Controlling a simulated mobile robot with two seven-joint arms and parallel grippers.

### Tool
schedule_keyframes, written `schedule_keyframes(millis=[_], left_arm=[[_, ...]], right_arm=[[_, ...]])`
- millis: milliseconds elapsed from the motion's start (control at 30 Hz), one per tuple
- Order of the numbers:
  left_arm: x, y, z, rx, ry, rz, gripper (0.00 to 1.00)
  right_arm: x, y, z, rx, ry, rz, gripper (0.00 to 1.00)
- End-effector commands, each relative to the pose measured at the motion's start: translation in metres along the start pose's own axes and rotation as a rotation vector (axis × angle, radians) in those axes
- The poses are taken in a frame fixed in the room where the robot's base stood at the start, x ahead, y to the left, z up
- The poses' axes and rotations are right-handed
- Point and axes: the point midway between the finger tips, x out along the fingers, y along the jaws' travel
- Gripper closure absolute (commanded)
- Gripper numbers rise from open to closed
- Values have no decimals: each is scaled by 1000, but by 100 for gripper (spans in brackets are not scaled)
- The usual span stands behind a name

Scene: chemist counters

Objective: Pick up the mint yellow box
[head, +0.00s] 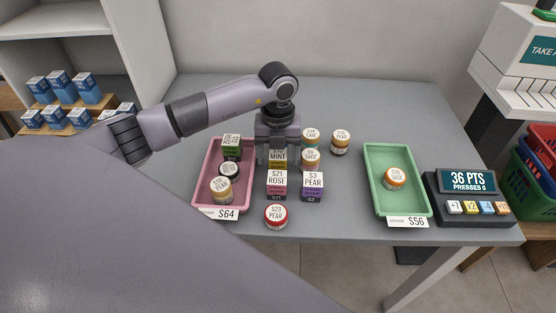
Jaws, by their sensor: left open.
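The mint yellow box (278,157), labelled MINT, stands on the grey table behind the pink ROSE box (277,183). Its upper front face shows; its lower part is hidden by the ROSE box. My left gripper (278,148) points down at the mint box, its open fingers on either side of it. I cannot tell whether the fingers touch the box. My right gripper is not in view.
A purple PEAR box (313,186) and several jars stand close by on the right. A red-lidded jar (276,216) is in front. A pink tray (204,191) is left, a green tray (375,201) right, with a points display (468,180) beside it.

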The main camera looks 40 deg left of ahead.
Motion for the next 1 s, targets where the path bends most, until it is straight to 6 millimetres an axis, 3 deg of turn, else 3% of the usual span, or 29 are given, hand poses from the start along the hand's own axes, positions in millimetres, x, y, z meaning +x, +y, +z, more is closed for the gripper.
schedule_keyframes(millis=[67, 233, 267, 567, 733, 867, 1000], left_arm=[[0, 0, 0, 0, 0, 0, 26], [0, 0, 0, 0, 0, 0, 78], [0, 0, 0, 0, 0, 0, 83], [-2, 0, 0, 0, -1, -1, 83], [-12, -1, 1, 0, -2, -2, 83], [-32, -1, 1, 0, -5, -4, 83], [-68, -1, 2, 1, -7, -5, 83]], right_arm=[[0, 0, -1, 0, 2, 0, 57], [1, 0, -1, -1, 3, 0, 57], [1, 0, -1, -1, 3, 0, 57], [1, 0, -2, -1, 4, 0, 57], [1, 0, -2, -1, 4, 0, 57], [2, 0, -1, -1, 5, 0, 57], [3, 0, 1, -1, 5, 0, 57]])
